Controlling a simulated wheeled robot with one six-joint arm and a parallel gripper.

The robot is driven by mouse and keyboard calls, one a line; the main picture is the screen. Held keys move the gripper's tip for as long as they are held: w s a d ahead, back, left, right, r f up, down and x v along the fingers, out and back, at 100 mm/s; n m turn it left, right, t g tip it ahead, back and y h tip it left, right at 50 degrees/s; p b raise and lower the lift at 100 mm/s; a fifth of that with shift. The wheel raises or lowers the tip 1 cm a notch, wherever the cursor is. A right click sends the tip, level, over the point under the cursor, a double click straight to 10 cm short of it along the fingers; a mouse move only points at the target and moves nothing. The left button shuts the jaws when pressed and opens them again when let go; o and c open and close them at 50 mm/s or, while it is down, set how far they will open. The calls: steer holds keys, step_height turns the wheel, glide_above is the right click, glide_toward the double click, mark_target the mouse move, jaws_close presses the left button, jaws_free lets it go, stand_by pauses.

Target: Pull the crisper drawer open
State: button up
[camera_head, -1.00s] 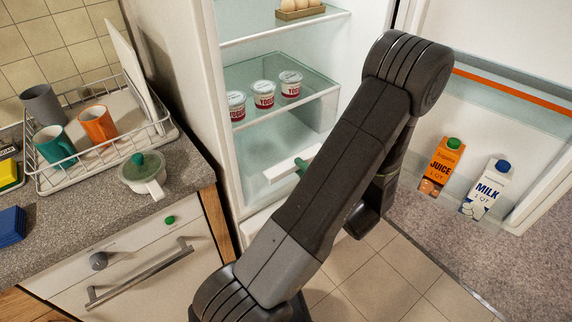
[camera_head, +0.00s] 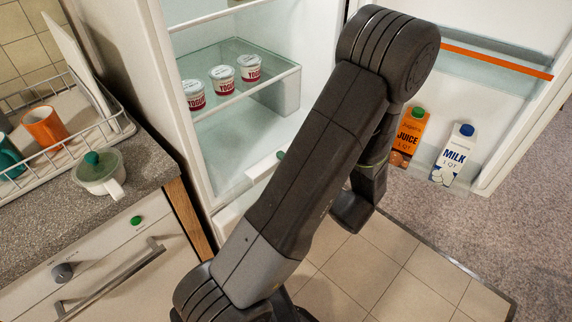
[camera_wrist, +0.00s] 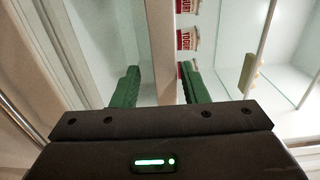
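The crisper drawer is low in the open fridge, under the glass shelf with the yogurt cups. Its pale bar handle (camera_head: 262,166) shows in the head view left of my arm. A green fingertip of my gripper (camera_head: 281,155) is at the handle; my arm hides the rest. My arm also covers much of the drawer front, so how far the drawer is out is hard to tell.
Yogurt cups (camera_head: 222,79) stand on the glass shelf. The open fridge door at right holds a juice carton (camera_head: 409,136) and a milk carton (camera_head: 453,156). The counter (camera_head: 135,165) with a lidded pot (camera_head: 100,175) is at left. The tiled floor (camera_head: 385,265) is clear.

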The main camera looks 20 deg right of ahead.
steer(key=shift+s+r, duration=0.1)
steer(key=shift+r, duration=0.05)
steer(key=b+v, duration=0.1)
steer(key=v, duration=1.2)
steer(key=shift+s+b, duration=0.3)
steer(key=shift+s, duration=0.05)
steer(key=shift+d, duration=0.1)
steer(key=p+x, duration=0.1)
steer(key=x, duration=1.3)
steer(key=shift+p, duration=0.4)
steer(key=shift+r, duration=0.15)
